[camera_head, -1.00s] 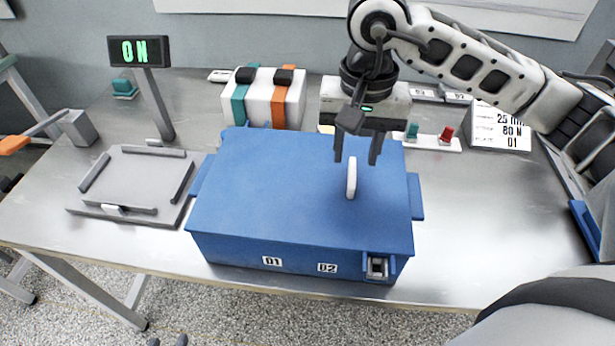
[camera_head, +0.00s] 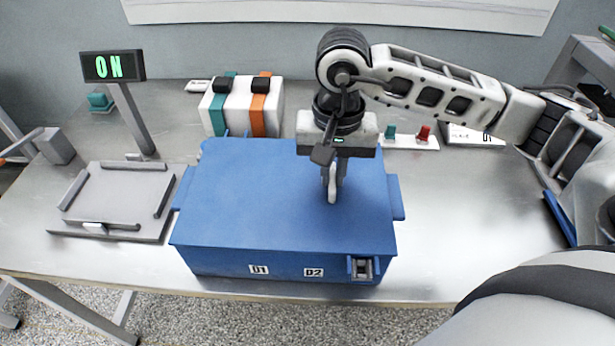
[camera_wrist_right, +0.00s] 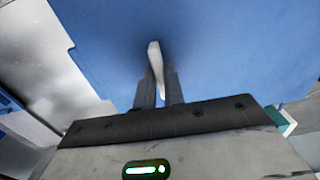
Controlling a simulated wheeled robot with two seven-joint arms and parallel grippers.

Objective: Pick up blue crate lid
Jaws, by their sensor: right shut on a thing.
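The blue crate lid (camera_head: 262,190) lies flat on the blue crate (camera_head: 215,263), which stands on the metal table. A white upright handle (camera_head: 332,188) sticks up from the lid, right of its middle. My right gripper (camera_head: 332,178) reaches down from above and is shut on this handle. In the right wrist view, the handle (camera_wrist_right: 156,66) stands between the two dark fingers (camera_wrist_right: 158,90), with the blue lid (camera_wrist_right: 225,45) behind it. The lid rests on the crate with no visible gap. My left gripper is not in view.
A grey tray-like fixture (camera_head: 115,190) lies left of the crate. An "ON" display (camera_head: 113,66) stands on a post behind it. A white box with teal and orange straps (camera_head: 242,106) and a switch strip (camera_head: 410,142) are behind.

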